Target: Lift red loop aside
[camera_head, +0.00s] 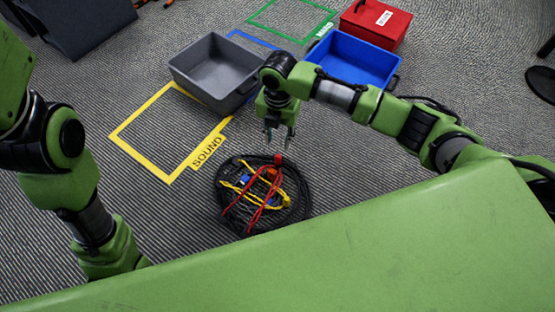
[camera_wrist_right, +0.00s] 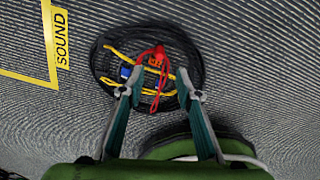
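A red cable loop (camera_head: 262,197) lies on top of a pile of cables on the carpet, in front of me in the head view. It also shows in the right wrist view (camera_wrist_right: 160,77). Yellow cable (camera_head: 284,194), a small blue piece (camera_head: 245,179) and an orange piece (camera_head: 270,174) lie with it, on a coiled black cable (camera_head: 228,201). My right gripper (camera_head: 279,145) is open and empty, pointing down just beyond the pile; its fingers (camera_wrist_right: 160,90) stand apart in the wrist view. My left arm is at the left; its gripper is not visible.
A grey bin (camera_head: 182,76), a blue bin (camera_head: 336,72) and a red box (camera_head: 356,32) stand at the back. A yellow floor outline (camera_head: 141,162) marked SOUND lies left of the pile. Green (camera_head: 263,25) and blue outlines lie farther back. The carpet left of the pile is clear.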

